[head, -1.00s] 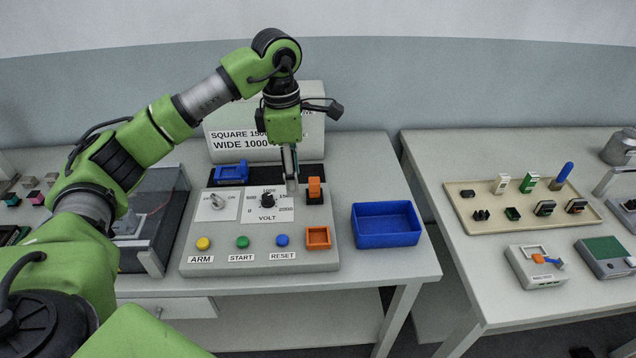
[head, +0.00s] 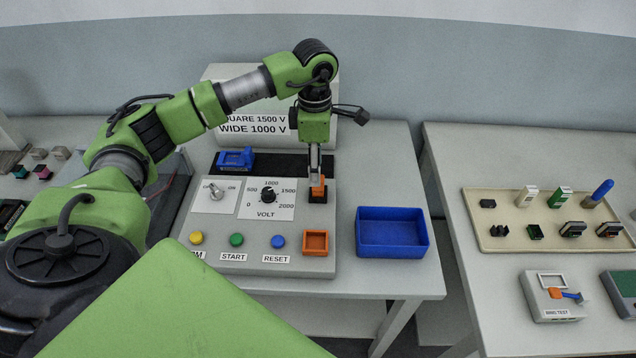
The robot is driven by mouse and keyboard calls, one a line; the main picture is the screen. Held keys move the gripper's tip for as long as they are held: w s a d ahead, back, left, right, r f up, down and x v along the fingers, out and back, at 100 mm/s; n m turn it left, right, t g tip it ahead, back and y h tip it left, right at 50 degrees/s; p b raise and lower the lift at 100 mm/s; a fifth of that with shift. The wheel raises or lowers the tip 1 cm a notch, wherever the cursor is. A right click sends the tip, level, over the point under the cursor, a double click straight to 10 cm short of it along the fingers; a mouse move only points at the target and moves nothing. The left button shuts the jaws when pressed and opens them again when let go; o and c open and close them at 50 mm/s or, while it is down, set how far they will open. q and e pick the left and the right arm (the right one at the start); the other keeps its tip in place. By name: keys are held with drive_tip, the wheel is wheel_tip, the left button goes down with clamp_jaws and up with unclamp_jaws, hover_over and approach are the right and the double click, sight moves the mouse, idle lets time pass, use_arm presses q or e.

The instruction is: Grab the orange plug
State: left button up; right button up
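The orange plug (head: 318,191) stands upright in a black socket at the right of the grey test panel (head: 330,239). My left gripper (head: 316,178) points straight down over it, with its fingertips at the plug's upper part. The fingers cover part of the plug, and I cannot tell whether they are closed on it or just around it. My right gripper is not in view.
An empty orange square frame (head: 316,242) and several buttons are on the panel front. A blue connector (head: 236,159) lies behind the dial. A beige tray (head: 478,241) with small parts is on the right table.

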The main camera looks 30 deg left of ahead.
use_arm(q)
drive_tip(key=shift+w+f, duration=0.1)
drive_tip(key=shift+f, duration=0.3)
drive_tip(key=shift+w+f, duration=0.1)
drive_tip(key=shift+f, duration=0.15)
drive_tip(key=shift+s+d+f+p, duration=0.1)
drive_tip(key=shift+s+f+p, duration=0.1)
drive_tip(key=shift+f+p, duration=0.8)
wheel_tip(320, 180, down, 2)
drive_tip(key=shift+f+p, duration=0.1)
drive_tip(key=shift+p, duration=0.3)
drive_tip(key=shift+f, duration=0.4)
clamp_jaws()
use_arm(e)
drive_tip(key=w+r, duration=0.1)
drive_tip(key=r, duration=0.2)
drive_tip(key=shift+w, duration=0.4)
